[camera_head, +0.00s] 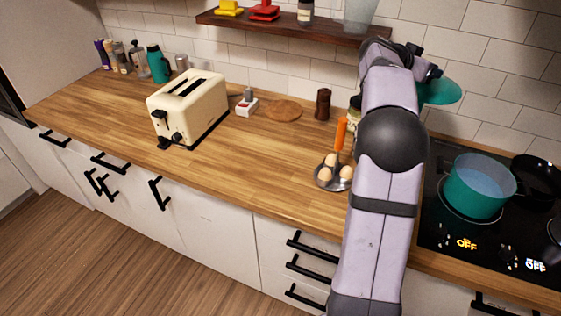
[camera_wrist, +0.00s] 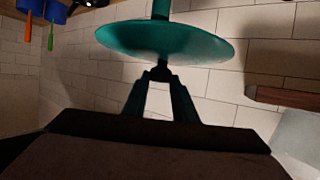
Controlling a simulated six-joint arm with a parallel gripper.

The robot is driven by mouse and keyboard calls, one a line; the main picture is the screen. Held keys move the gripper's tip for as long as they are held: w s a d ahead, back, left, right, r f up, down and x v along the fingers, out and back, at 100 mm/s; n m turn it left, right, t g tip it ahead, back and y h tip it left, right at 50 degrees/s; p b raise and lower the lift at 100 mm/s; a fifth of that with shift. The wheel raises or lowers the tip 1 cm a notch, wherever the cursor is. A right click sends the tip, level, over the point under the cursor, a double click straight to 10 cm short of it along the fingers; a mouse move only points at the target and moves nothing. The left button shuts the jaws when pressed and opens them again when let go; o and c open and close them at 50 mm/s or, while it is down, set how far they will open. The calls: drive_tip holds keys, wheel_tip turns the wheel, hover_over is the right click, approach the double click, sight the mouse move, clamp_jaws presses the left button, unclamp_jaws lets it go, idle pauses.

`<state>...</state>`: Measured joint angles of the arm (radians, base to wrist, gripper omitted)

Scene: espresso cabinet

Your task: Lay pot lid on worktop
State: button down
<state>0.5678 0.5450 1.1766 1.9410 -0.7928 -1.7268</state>
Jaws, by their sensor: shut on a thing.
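The teal pot lid (camera_head: 443,93) is up in the air in front of the tiled wall, left of and above the teal pot. It also shows in the wrist view (camera_wrist: 165,42), its disc spread beyond my fingertips. My gripper (camera_wrist: 160,74) is shut on the lid at its middle, seemingly by the knob. In the head view my arm hides most of the gripper. The wooden worktop (camera_head: 245,165) runs left from the hob and is bare over a wide stretch between the toaster and the egg holder.
The teal pot (camera_head: 473,200) stands uncovered on the black hob (camera_head: 440,228). A cream toaster (camera_head: 188,108), an egg holder (camera_head: 325,182), a pepper mill (camera_head: 323,103) and a round wooden board (camera_head: 282,111) stand on the worktop. A wooden shelf (camera_head: 290,28) hangs above.

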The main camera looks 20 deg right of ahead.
drive_tip(key=w+a+f+n+t+b, duration=0.1)
drive_tip(key=w+a+t, duration=0.1)
drive_tip(key=w+a, duration=0.55)
drive_tip(key=w+a+f+n+t+y+b, duration=0.15)
drive_tip(key=w+a+f, duration=0.35)
drive_tip(key=a, duration=0.6)
drive_tip(key=w+a+f+n+t+y+b, duration=0.1)
drive_tip(key=w+a+f+n+t+b, duration=0.15)
drive_tip(key=a+f, duration=0.7)
drive_tip(key=w+a+f+n+t+y+b, duration=0.1)
drive_tip(key=w+a+f+n+b, duration=0.3)
drive_tip(key=a, duration=0.8)
drive_tip(key=shift+s+d+f+m+p, duration=0.15)
drive_tip(key=shift+f+m, duration=0.25)
drive_tip(key=shift+f, duration=1.35)
drive_tip(key=shift+s+a+f+m+p, duration=0.15)
drive_tip(key=shift+f+m, duration=0.25)
drive_tip(key=shift+f, duration=1.4)
drive_tip(key=shift+s+d+f+m+p, duration=0.15)
drive_tip(key=shift+f+m, duration=0.25)
drive_tip(key=shift+f, duration=1.35)
drive_tip(key=shift+f, duration=0.1)
drive_tip(key=c, duration=1.4)
unclamp_jaws()
drive_tip(key=shift+f+y, duration=0.1)
drive_tip(key=shift+y, duration=0.15)
drive_tip(key=shift+c, duration=0.2)
